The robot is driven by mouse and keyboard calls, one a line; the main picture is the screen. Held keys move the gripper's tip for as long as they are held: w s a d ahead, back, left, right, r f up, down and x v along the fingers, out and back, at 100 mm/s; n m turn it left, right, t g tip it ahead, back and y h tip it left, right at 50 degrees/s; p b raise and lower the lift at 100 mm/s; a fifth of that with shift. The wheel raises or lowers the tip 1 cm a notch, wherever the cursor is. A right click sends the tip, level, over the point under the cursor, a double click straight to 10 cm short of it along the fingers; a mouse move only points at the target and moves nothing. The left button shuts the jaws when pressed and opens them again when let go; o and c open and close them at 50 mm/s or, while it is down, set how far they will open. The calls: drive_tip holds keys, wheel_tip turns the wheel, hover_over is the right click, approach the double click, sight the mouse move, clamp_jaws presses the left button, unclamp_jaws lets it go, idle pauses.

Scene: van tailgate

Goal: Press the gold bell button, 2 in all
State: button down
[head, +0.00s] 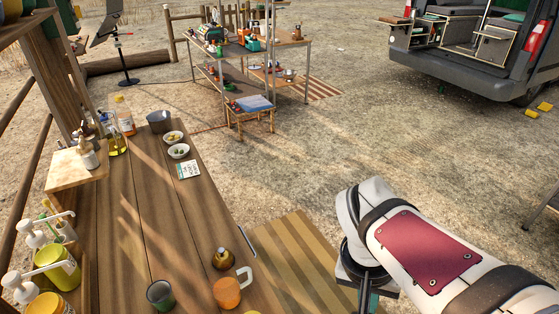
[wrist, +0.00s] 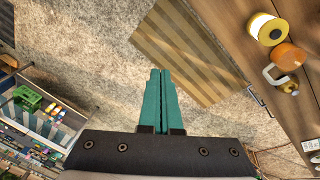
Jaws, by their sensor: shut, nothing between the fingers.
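The gold bell (head: 223,258) stands on the wooden table in the head view, behind the orange mug. It also shows in the wrist view, small at the right edge, as a gold knob (wrist: 289,88) beside the mug's handle. My gripper (wrist: 161,72) has teal fingers, pressed together with nothing between them. It is off to the right of the table, over the ground and striped mat, well apart from the bell. In the head view my arm hides most of the gripper, and only a bit of teal shows at the bottom.
The orange mug (head: 227,292) with a white handle stands right in front of the bell. A dark green cup (head: 160,294) is to its left. Small bowls (head: 178,151), a card (head: 188,170) and bottles stand farther back. The wooden table (head: 150,225) is bare around its middle.

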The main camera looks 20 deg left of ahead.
drive_tip(key=w+a+f+n+t, duration=0.3)
drive_tip(key=w+a+n+t, duration=0.15)
drive_tip(key=w+a, duration=1)
drive_tip(key=a+f+n+t+y, duration=0.1)
drive_tip(key=a+f+n, duration=0.1)
drive_tip(key=a, duration=0.8)
drive_tip(key=a+f+n+t, duration=0.2)
drive_tip(key=a+n, duration=0.1)
drive_tip(key=a, duration=0.7)
drive_tip(key=shift+s+a+f+y, duration=0.3)
drive_tip(key=shift+y, duration=0.1)
hover_over(221, 259)
drive_tip(key=shift+a+f, duration=0.1)
drive_tip(key=shift+f, duration=4.3)
drive_tip(key=shift+f, duration=0.4)
